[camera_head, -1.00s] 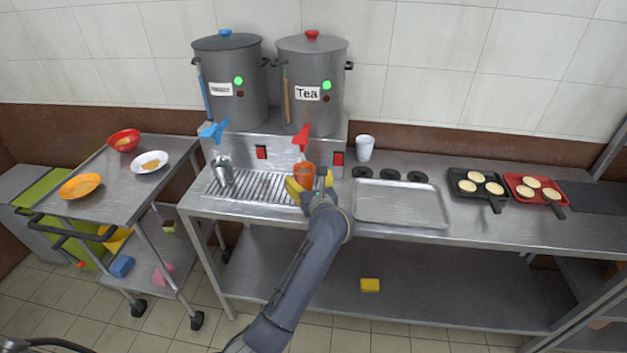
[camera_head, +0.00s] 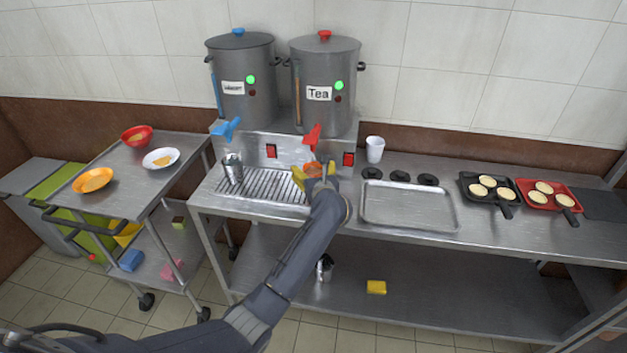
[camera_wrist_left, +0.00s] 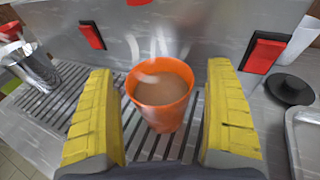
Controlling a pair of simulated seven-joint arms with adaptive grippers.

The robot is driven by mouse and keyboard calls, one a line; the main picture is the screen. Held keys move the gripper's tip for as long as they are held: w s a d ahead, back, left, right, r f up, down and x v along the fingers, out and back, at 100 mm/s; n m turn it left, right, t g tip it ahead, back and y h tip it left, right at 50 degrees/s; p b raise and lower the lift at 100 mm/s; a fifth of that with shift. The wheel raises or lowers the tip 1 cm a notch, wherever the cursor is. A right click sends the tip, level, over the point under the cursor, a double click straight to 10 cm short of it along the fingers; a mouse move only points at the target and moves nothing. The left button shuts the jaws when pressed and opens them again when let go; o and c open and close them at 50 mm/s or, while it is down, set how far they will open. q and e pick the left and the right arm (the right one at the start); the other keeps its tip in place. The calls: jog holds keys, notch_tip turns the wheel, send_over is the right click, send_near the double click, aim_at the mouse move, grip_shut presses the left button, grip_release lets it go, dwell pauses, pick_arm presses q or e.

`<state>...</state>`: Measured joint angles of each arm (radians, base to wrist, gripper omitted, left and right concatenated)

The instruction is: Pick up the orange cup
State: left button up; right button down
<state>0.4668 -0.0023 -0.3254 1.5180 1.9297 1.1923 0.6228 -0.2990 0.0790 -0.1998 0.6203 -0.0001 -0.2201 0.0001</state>
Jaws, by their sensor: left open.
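The orange cup (camera_wrist_left: 161,98) stands upright on the slotted drip tray, filled with a brown drink, with steam-like wisps above it in the left wrist view. In the head view only the upper part of the orange cup (camera_head: 313,168) shows behind my gripper, below the tea pot's red tap. My left gripper (camera_head: 315,178) is open. In the left wrist view its yellow fingers (camera_wrist_left: 163,118) stand on either side of the cup, with visible gaps between them and it. My right gripper is not in view.
A metal cup (camera_head: 233,168) stands left on the drip tray (camera_head: 262,186). A white cup (camera_head: 375,149) and a bare metal tray (camera_head: 408,206) are to the right. The Tea stockpot (camera_head: 325,85) and its red tap (camera_head: 312,136) are above the orange cup.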

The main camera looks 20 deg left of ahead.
pick_arm(q)
jog(key=c, duration=1.5)
jog(key=shift+r, duration=0.1)
